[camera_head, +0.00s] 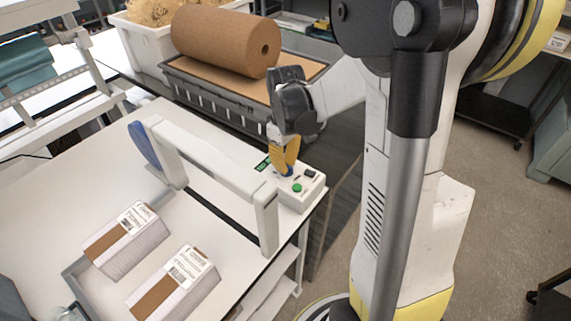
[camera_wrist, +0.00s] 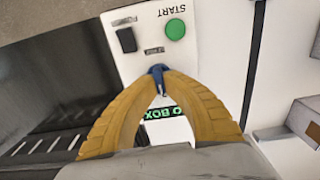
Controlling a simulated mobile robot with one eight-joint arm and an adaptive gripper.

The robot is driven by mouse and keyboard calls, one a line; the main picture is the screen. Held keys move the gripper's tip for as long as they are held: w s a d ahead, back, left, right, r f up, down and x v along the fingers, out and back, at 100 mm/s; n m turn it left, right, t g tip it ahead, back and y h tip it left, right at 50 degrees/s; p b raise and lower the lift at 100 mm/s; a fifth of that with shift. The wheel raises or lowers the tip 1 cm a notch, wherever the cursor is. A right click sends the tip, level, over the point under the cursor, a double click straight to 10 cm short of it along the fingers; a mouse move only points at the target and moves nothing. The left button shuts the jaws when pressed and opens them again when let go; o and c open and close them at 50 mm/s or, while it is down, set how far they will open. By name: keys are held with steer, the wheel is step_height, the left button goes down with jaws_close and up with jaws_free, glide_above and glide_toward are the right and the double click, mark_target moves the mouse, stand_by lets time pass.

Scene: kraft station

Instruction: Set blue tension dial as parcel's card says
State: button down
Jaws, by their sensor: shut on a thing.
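The blue tension dial (camera_wrist: 157,71) sits on a white control box (camera_head: 312,192) at the table's right end. My gripper (camera_head: 285,165) points down at the box, its yellow fingers closed on the dial. In the wrist view my gripper (camera_wrist: 160,82) has both fingertips touching the dial, which they partly hide. A white pointer mark shows on the dial, toward the bottom of the wrist picture. Two wrapped parcels (camera_head: 130,252) (camera_head: 178,300) lie on the table at lower left, each with a white printed card on top. The card text is too small to read.
A green START button (camera_wrist: 175,30) and a black switch (camera_wrist: 127,39) are beside the dial. A green-lettered display (camera_wrist: 163,113) is partly behind my fingers. A white strapping arch (camera_head: 215,178) stands close left of the box. A brown paper roll (camera_head: 225,42) lies behind.

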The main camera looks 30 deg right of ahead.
steer(key=c, duration=1.5)
jaws_free()
step_height(320, 180, up, 12)
